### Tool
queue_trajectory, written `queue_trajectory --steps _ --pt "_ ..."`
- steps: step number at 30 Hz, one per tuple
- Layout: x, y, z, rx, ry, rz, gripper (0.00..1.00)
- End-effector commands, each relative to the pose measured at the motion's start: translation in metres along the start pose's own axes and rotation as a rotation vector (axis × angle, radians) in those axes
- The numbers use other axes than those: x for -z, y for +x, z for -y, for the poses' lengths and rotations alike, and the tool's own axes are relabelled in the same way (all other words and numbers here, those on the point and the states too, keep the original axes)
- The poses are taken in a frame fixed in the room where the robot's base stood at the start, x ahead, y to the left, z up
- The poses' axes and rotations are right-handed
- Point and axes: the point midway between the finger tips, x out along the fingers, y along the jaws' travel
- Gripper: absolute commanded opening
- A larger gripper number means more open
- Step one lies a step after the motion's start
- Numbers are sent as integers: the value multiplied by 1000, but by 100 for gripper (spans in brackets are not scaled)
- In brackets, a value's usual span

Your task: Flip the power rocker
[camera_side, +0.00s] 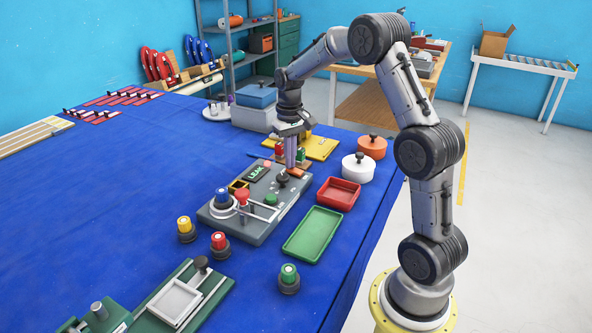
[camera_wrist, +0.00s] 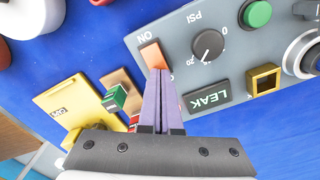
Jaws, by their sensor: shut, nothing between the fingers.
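The power rocker (camera_wrist: 152,55) is a small orange switch on the grey control panel (camera_wrist: 275,52), with the word ON printed beside it in the wrist view. My gripper (camera_wrist: 160,72) is shut and empty, its purple fingertips right at the rocker's near end. I cannot tell whether they touch it, and they cover part of that end. In the side view my gripper (camera_side: 291,166) points down over the far end of the panel (camera_side: 248,232). The rocker is too small to make out clearly there.
The panel also carries a black PSI knob (camera_wrist: 209,45), a LEAK display (camera_wrist: 210,97), a green button (camera_wrist: 257,13) and a yellow square frame (camera_wrist: 264,80). Red (camera_side: 338,194) and green (camera_side: 313,234) trays lie to the right. Colored caps stand in front on the blue table.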

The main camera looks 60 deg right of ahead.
Motion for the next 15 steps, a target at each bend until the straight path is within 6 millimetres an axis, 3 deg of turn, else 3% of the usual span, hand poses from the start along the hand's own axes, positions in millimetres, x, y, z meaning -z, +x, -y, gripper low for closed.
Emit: queue_trajectory --steps 9,15 --pt "-1 5 0 0 0 3 0" --pt "0 -2 0 0 0 1 0"
